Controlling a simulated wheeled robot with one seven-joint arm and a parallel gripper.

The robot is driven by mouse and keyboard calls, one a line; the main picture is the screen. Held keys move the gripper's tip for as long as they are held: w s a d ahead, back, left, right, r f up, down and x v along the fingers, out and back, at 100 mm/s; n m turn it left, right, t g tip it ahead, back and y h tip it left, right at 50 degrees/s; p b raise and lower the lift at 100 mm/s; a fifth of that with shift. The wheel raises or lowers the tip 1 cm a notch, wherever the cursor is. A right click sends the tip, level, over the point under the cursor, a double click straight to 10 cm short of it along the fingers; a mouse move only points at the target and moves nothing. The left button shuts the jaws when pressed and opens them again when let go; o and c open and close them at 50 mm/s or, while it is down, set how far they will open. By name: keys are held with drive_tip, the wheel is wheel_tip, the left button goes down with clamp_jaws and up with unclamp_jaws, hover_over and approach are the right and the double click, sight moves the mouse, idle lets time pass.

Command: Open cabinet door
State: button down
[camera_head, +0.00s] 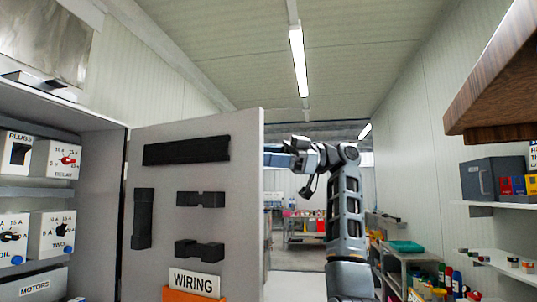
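The grey cabinet door (165,240) stands swung open, hinged at its left side on the cabinet (103,190). Its inner face is towards me, with black brackets and a WIRING label (194,282) over an orange holder. No handle shows on this face; the outer face is hidden. My gripper (275,156) is at the door's free right edge, in its upper part. Its fingertips are hidden or too small to make out, so I cannot tell whether it touches the door or is open or shut.
Inside the cabinet are white switch boxes (52,234) and a PLUGS box (18,152). A wooden overhang (495,85) juts in at the upper right. Shelves with a grey bin (488,178) and bottles line the right wall.

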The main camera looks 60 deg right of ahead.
drive_tip(key=shift+w+a, duration=0.25)
drive_tip(key=shift+w, duration=0.55)
drive_tip(key=c, duration=1)
unclamp_jaws()
drive_tip(key=shift+o, duration=1.1)
drive_tip(key=shift+w+a+f, duration=0.1)
drive_tip(key=shift+w+f, duration=0.1)
drive_tip(key=shift+s, duration=0.1)
drive_tip(key=shift+c, duration=0.5)
drive_tip(key=shift+s+d, duration=0.2)
drive_tip(key=shift+d, duration=0.1)
drive_tip(key=shift+c, duration=0.4)
drive_tip(key=b+v, duration=0.1)
drive_tip(key=v, duration=0.6)
drive_tip(key=shift+s+r, duration=0.2)
drive_tip(key=shift+s, duration=0.2)
drive_tip(key=shift+d, duration=0.15)
